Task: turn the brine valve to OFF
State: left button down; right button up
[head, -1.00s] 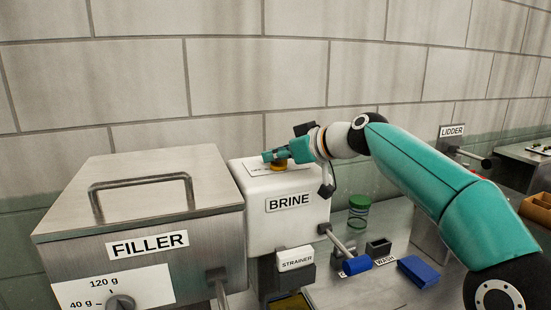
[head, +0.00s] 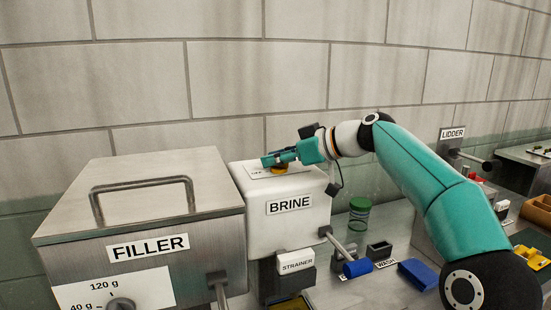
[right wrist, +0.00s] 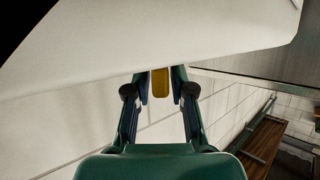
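The white brine tank (head: 258,226) with its BRINE label (head: 289,204) stands right of the filler. On its top is a small yellow-orange valve handle (head: 281,170) beside a white plate (head: 256,172) whose lettering is too small to read. My right gripper (head: 268,160) is over the tank top at the valve and partly hides it. In the right wrist view the yellow handle (right wrist: 160,82) stands between the two fingers, with a narrow gap seeming to show on each side. The handle's setting cannot be read. My left gripper is out of view.
The steel FILLER box (head: 140,215) with a lid handle stands at left. A tiled wall is behind.

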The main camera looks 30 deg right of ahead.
jog(key=shift+o, duration=0.7)
jog(key=v, duration=1.2)
